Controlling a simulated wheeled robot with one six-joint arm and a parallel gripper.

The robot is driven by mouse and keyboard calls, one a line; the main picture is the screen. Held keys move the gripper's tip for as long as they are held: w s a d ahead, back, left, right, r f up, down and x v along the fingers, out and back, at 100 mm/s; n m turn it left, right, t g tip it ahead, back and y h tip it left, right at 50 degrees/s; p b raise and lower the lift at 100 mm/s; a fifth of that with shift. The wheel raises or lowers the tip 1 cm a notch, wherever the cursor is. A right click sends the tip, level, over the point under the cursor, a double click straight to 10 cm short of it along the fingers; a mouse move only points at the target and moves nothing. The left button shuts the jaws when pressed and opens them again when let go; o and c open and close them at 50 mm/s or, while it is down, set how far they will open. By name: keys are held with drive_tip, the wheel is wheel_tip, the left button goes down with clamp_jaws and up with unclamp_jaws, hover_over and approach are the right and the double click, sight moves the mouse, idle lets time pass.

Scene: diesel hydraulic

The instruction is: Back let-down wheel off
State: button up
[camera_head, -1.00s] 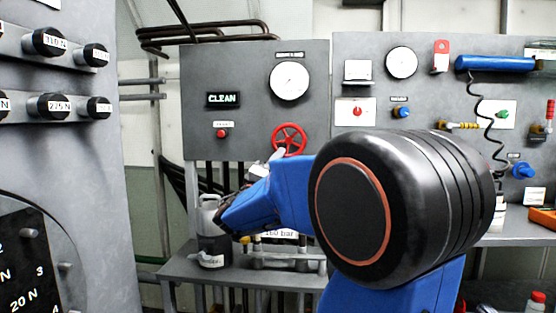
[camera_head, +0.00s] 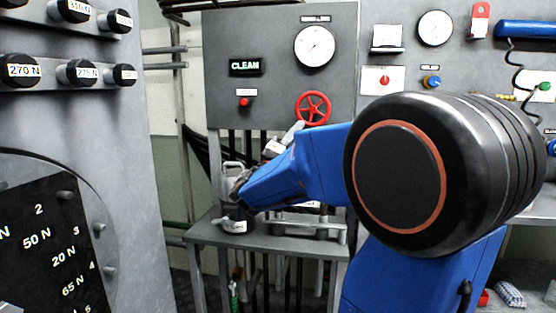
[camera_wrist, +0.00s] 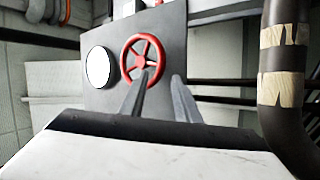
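The red let-down wheel (camera_head: 313,108) is a spoked handwheel on the grey panel, below a round white gauge (camera_head: 315,46). It also shows in the wrist view (camera_wrist: 143,60), at the upper middle. My gripper (camera_head: 297,130) is small in the head view, just below and left of the wheel, partly hidden by my blue arm. In the wrist view my gripper's two grey fingers (camera_wrist: 160,76) stand apart with nothing held between them. The left finger overlaps the wheel's lower part and the right finger lies right of it. I cannot tell whether either touches it.
A lit CLEAN sign (camera_head: 245,66) and a red button (camera_head: 244,101) are left of the wheel. A grey bench (camera_head: 260,240) with a jug (camera_head: 234,215) stands below. A cabinet with labelled knobs (camera_head: 78,72) fills the left. A taped pipe (camera_wrist: 284,70) rises at right.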

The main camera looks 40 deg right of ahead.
drive_tip(key=v, duration=1.4)
drive_tip(key=shift+a, duration=0.2)
drive_tip(key=shift+f, duration=0.1)
drive_tip(key=s+d+f+g+y, duration=0.25)
drive_tip(key=s+f+y, duration=0.25)
drive_tip(key=s+f, duration=0.3)
drive_tip(key=s+d+f+g+y, duration=0.1)
drive_tip(key=s+f+g+y, duration=0.35)
drive_tip(key=s+f, duration=0.4)
drive_tip(key=s+a+f+t+y, duration=0.1)
drive_tip(key=a+f+y, duration=0.4)
drive_tip(key=a, duration=0.5)
drive_tip(key=s+a+f+t+y, duration=0.2)
drive_tip(key=a+f+y, duration=0.3)
drive_tip(key=a+y, duration=0.3)
drive_tip(key=a+t, duration=0.1)
drive_tip(key=a, duration=0.2)
drive_tip(key=shift+s+n+t, duration=0.15)
drive_tip(key=shift+n+t, duration=0.25)
